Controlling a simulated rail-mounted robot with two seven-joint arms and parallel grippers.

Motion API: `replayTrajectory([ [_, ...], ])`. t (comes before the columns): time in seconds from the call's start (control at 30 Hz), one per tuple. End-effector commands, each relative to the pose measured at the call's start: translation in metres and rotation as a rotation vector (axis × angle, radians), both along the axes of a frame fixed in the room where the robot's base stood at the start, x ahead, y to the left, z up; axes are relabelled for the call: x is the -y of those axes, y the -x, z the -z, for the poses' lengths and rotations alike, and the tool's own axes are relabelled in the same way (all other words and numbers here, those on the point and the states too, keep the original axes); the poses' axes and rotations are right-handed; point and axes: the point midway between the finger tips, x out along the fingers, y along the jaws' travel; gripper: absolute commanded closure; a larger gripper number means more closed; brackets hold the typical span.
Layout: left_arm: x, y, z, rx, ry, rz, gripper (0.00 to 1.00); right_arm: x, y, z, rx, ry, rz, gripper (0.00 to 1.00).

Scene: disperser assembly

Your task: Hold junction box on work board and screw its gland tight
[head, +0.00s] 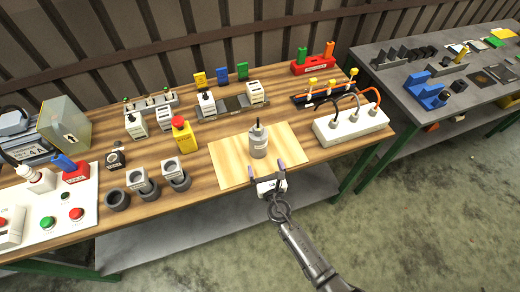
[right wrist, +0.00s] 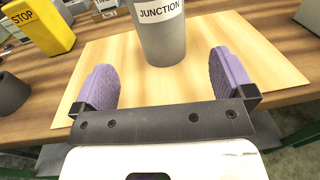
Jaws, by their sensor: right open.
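The junction box (head: 258,146) is a grey upright cylinder with a white label, standing on the light wooden work board (head: 227,172). A black gland (head: 257,127) with a thin stem sits on its top; how tight it is cannot be told. My right gripper (head: 267,172) is open at the board's front edge, in front of the box. In the right wrist view, the box (right wrist: 163,45) stands ahead, centred between the open purple-padded fingers (right wrist: 164,72), and the gripper is not closed on it. The gland is out of that view. My left gripper is not in view.
A yellow stop button box (head: 184,136) and grey cups (head: 145,188) stand left of the board. A white socket strip (head: 350,125) with cables lies to its right. Rail-mounted modules (head: 232,103) stand behind. The board around the box is bare.

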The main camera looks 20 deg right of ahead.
Motion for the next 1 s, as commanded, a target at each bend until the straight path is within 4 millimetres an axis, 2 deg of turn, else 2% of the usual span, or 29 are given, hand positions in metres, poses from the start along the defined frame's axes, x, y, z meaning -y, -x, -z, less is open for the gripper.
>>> replayTrajectory([
  [0.2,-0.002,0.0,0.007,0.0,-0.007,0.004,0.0,0.005,-0.041,0.0,0.002,-0.002,0.002,0.0],
  [0.5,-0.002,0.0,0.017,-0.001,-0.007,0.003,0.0,0.01,-0.081,0.001,0.001,-0.003,0.002,0.0],
  [0.7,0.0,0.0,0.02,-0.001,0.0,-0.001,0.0,0.012,-0.094,0.0,0.001,-0.003,0.002,0.0],
  [1.0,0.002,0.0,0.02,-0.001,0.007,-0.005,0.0,0.012,-0.098,0.0,0.0,-0.003,0.002,0.0],
])
